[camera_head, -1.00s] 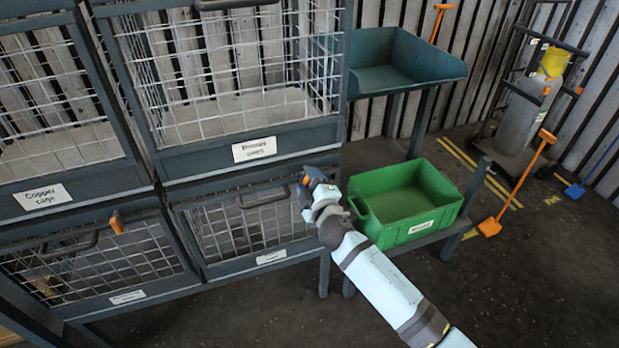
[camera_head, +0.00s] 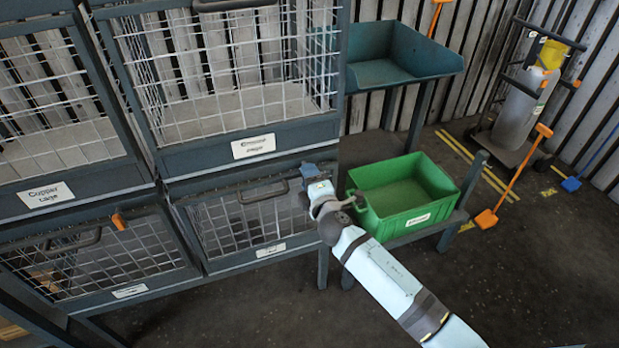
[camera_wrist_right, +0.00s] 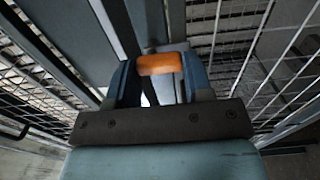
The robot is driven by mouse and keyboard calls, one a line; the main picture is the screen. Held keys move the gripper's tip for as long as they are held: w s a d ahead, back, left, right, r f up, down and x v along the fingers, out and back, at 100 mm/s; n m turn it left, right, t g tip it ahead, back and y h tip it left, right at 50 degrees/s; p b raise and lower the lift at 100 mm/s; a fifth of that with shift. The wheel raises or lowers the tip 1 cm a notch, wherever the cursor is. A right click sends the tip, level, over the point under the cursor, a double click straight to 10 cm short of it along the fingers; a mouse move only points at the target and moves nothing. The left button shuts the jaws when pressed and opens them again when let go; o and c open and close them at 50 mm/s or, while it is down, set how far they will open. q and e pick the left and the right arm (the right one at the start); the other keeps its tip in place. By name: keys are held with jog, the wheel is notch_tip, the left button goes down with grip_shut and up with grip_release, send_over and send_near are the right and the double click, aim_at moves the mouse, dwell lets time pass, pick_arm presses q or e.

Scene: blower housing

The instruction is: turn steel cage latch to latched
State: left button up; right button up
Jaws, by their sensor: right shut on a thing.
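The lower right cage (camera_head: 240,222) has a wire mesh front, a dark bar handle and a white label too small to read; I cannot tell from it whether this is the steel cage. My right gripper (camera_head: 308,172) is at this cage's top right corner. In the wrist view, an orange latch handle (camera_wrist_right: 160,64) lies crosswise between the two blue fingers of the right gripper (camera_wrist_right: 160,78), which is shut on it. In the head view the gripper hides this latch, so its exact angle on the frame cannot be told. My left gripper is not in view.
The lower left cage has its own orange latch (camera_head: 119,221). A copper cage (camera_head: 60,150) and another cage stand above. A green crate (camera_head: 418,219) sits on a low stand close right of my forearm. A teal bin (camera_head: 400,72) is behind. Floor at front right is clear.

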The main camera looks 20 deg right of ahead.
jog(key=o, duration=0.9)
jog(key=shift+s+d, duration=0.15)
jog(key=shift+s, duration=3.3)
jog(key=shift+s+d, duration=0.1)
jog(key=shift+s, duration=3.35)
